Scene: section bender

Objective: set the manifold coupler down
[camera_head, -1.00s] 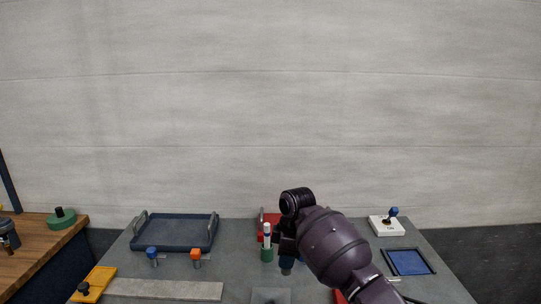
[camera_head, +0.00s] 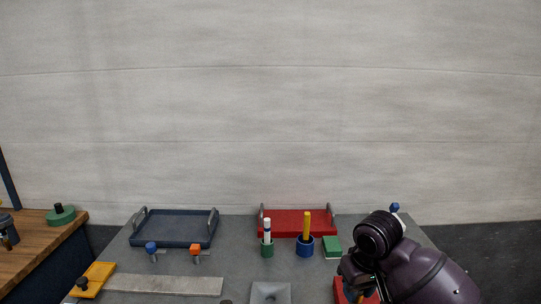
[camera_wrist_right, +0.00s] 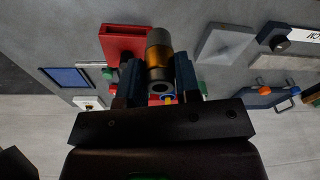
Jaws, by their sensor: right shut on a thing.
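The manifold coupler looks to be the grey and orange-brown cylinder (camera_wrist_right: 159,52) in the right wrist view. My right gripper (camera_wrist_right: 158,74) is shut on it, with one dark finger on each side. The coupler's far grey end points away from the wrist, over the table. In the head view my right gripper (camera_head: 357,281) is at the lower right, over or near a red block (camera_head: 341,291). The coupler is mostly hidden there by my wrist. In the wrist view the red block with a slot (camera_wrist_right: 121,41) lies left of the coupler. My left gripper is not in view.
A navy tray (camera_head: 172,229), a red tray (camera_head: 297,221), a green cup (camera_head: 267,249), a blue cup (camera_head: 305,247) and a green block (camera_head: 332,247) stand on the grey table. A grey square piece (camera_head: 270,292) is at the front. A blue-framed pad (camera_wrist_right: 68,77) lies nearby.

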